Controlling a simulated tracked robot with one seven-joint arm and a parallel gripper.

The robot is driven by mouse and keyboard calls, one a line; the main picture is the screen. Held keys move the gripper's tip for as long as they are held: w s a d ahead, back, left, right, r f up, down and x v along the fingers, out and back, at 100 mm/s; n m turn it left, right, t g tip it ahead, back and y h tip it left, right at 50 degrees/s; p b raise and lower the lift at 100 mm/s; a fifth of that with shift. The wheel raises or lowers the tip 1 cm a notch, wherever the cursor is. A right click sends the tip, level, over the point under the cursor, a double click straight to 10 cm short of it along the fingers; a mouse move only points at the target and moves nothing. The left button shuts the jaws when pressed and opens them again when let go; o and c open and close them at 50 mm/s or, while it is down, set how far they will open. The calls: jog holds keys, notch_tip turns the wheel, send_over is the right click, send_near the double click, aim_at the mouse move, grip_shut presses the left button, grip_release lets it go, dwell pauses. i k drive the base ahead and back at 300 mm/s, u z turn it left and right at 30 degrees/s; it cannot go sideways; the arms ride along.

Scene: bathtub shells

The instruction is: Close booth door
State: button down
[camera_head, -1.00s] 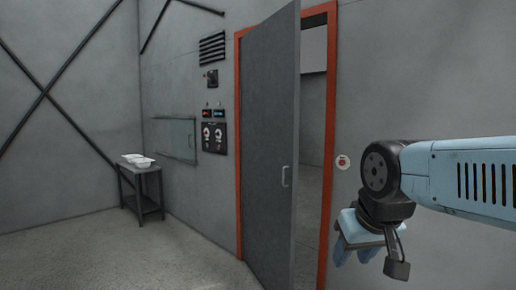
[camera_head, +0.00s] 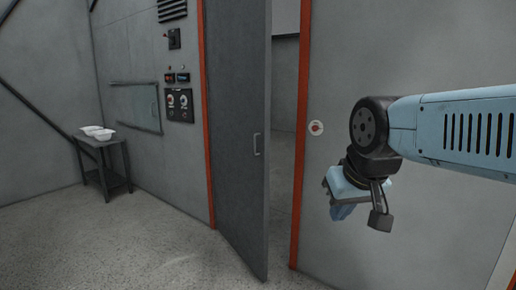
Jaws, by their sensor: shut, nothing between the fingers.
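The grey booth door (camera_head: 233,130) stands partly open in its orange-red frame (camera_head: 301,160). It is hinged on the left side and its free edge swings out toward me. A small upright handle (camera_head: 257,145) sits near that free edge. Through the gap on the right the inside floor and wall show. My gripper (camera_head: 341,211) hangs to the right of the doorway, pointing down, in front of the grey wall. It is shut and empty, apart from the door and handle. Its fingertips are small and partly hidden by its body.
A round red button (camera_head: 316,128) is on the wall right of the frame. Control panels (camera_head: 178,103) and a small window (camera_head: 135,107) are left of the door. A dark table (camera_head: 104,160) with white tub shells (camera_head: 98,132) stands at the far left. The floor (camera_head: 150,245) before the door is clear.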

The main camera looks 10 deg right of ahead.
aim_at(238, 33)
jog(key=z, duration=0.3)
jog(key=i, duration=2)
jog(key=u, duration=0.5)
jog(key=k, duration=0.9)
jog(key=u, duration=0.2)
jog(key=i, duration=0.9)
jog(key=z, duration=0.1)
